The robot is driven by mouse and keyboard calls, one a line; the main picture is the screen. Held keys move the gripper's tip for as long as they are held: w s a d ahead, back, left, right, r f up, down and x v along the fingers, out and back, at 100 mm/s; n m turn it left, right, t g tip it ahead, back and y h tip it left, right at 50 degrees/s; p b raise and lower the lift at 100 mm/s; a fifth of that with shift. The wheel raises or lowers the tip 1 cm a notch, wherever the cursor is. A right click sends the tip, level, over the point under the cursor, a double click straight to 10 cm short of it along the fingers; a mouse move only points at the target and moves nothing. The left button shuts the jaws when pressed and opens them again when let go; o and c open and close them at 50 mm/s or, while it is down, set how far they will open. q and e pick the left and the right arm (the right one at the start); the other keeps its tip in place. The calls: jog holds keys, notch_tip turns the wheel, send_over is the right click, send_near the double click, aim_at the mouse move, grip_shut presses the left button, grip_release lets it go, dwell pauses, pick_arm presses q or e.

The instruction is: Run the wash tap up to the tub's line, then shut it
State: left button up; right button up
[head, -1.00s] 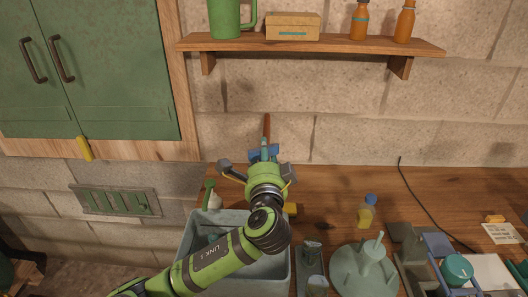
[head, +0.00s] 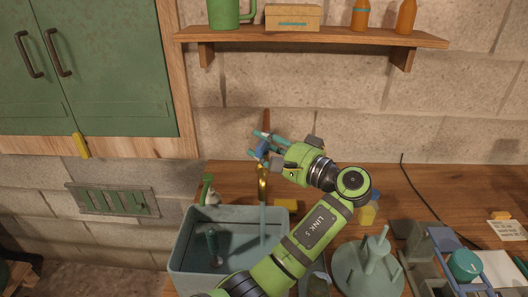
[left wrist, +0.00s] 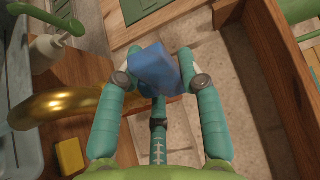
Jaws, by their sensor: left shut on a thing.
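The brass wash tap (head: 262,184) stands at the back of the grey tub (head: 235,220), its spout over the tub. A thin pale stream (head: 263,222) falls from it into the tub. My left gripper (head: 262,146) is shut on the tap's blue handle (head: 261,151). In the left wrist view, the blue handle (left wrist: 153,75) sits between the two teal fingertips, and the brass spout (left wrist: 60,104) curves off left. The tub's fill line and water level cannot be made out; my arm covers part of its right side. My right gripper is not in view.
A dark green bottle-like thing (head: 212,246) stands inside the tub. A white and green dispenser (head: 208,192) is behind it. A yellow block (head: 286,205) lies right of the tap. A pale green pronged stand (head: 368,268) is on the counter's right. A shelf (head: 310,38) hangs above.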

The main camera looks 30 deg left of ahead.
pick_arm(q)
jog(key=shift+n+g+b, duration=0.3)
jog(key=shift+n+g, duration=0.3)
jog(key=shift+g, duration=0.2)
jog(key=o, duration=1.2)
jog(key=shift+a, duration=0.1)
jog(key=d, duration=0.7)
jog(key=shift+s+d, duration=0.3)
jog(key=shift+s, duration=0.1)
dwell(4.8)
